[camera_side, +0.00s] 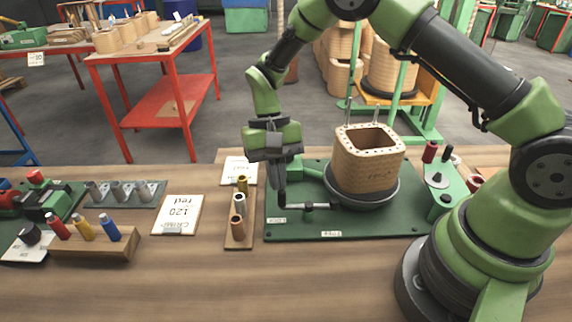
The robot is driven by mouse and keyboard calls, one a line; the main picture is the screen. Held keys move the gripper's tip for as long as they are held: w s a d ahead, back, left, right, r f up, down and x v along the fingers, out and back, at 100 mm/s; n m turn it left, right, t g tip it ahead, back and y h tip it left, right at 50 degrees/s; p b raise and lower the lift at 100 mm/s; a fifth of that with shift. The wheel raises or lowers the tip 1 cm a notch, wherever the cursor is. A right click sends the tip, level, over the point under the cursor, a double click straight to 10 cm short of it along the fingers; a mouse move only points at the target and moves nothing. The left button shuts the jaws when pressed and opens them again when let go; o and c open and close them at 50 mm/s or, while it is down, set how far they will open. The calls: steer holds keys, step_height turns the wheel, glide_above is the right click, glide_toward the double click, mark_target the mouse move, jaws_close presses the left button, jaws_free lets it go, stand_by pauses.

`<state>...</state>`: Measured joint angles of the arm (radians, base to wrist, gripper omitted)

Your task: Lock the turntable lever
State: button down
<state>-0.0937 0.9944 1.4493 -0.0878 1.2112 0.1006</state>
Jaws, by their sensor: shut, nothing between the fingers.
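The turntable (352,196) is a dark round disc on a green base plate (330,229), and it bears a square tan coil (367,170) with a hollow middle. The lever (308,207) looks like a short dark bar with a knob, low on the plate at the turntable's front left. My gripper (281,202) points down at the plate's left side, its fingertips shut and close to the lever's left end. I cannot tell whether the fingertips touch the lever. Nothing shows between the fingers.
A wooden holder (238,242) with several spools stands left of the plate. A green control box (440,187) stands at the right. The table's front middle is clear.

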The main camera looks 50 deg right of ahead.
steer(key=shift+s+a+n+g+h, duration=0.15)
steer(key=shift+s+a+n+h, duration=0.3)
steer(key=shift+n, duration=0.65)
steer(key=shift+s+a+n+g+h, duration=0.15)
steer(key=shift+s+a+n+h, duration=0.2)
steer(key=shift+n, duration=0.75)
stand_by(5.3)
